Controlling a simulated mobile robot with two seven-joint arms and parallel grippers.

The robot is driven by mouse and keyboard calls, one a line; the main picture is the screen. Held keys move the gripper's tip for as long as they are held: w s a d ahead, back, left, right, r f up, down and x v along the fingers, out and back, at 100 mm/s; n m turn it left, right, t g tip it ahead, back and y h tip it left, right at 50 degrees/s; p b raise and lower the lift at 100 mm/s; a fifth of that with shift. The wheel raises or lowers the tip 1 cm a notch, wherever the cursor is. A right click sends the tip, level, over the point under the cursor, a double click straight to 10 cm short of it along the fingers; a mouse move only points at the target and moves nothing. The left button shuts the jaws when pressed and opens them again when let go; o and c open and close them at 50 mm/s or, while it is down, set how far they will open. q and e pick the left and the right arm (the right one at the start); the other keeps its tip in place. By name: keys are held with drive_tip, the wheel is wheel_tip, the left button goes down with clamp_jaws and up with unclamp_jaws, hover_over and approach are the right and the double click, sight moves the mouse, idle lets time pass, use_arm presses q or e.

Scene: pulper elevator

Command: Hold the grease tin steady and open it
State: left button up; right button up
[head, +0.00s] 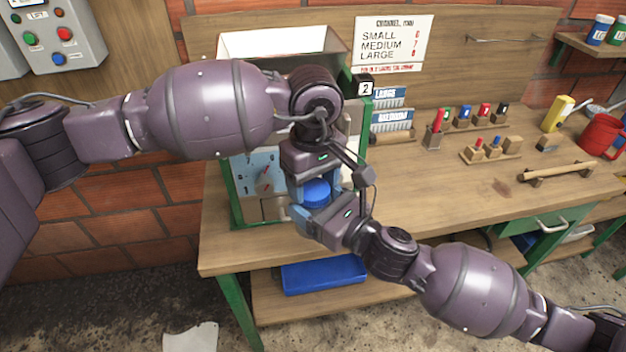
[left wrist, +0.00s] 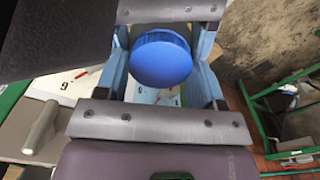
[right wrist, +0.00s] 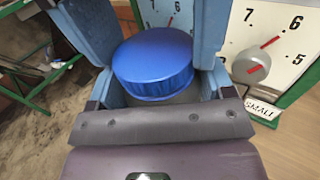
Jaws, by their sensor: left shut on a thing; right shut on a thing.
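The grease tin has a blue ribbed lid (head: 316,192), and in the right wrist view a strip of its grey body (right wrist: 182,97) shows under the lid (right wrist: 153,62). My left gripper (head: 318,182) comes from above, its blue fingers on both sides of the lid, shut on it. My right gripper (head: 314,208) comes from below right and is shut on the tin's body. The tin is held in the air in front of the bench. The left wrist view shows the lid (left wrist: 160,60) between the fingers. Most of the body is hidden by fingers.
A green-framed machine with a dial panel (head: 258,172) stands close behind the grippers. The wooden bench (head: 440,170) holds small coloured-handled blocks, a wooden handle bar (head: 555,172) and a red can (head: 600,135). A blue tray (head: 325,275) lies on the lower shelf.

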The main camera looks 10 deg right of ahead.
use_arm(q)
drive_tip(key=n, duration=0.4)
drive_tip(key=shift+n, duration=0.4)
drive_tip(key=n, duration=0.4)
drive_tip(key=shift+n, duration=0.3)
drive_tip(key=o, duration=1)
drive_tip(key=shift+r, duration=0.1)
drive_tip(key=shift+r, duration=2.35)
drive_tip(key=shift+c, duration=1.2)
wheel_tip(320, 180, up, 2)
drive_tip(key=shift+r, duration=0.25)
drive_tip(key=shift+f, duration=3.8)
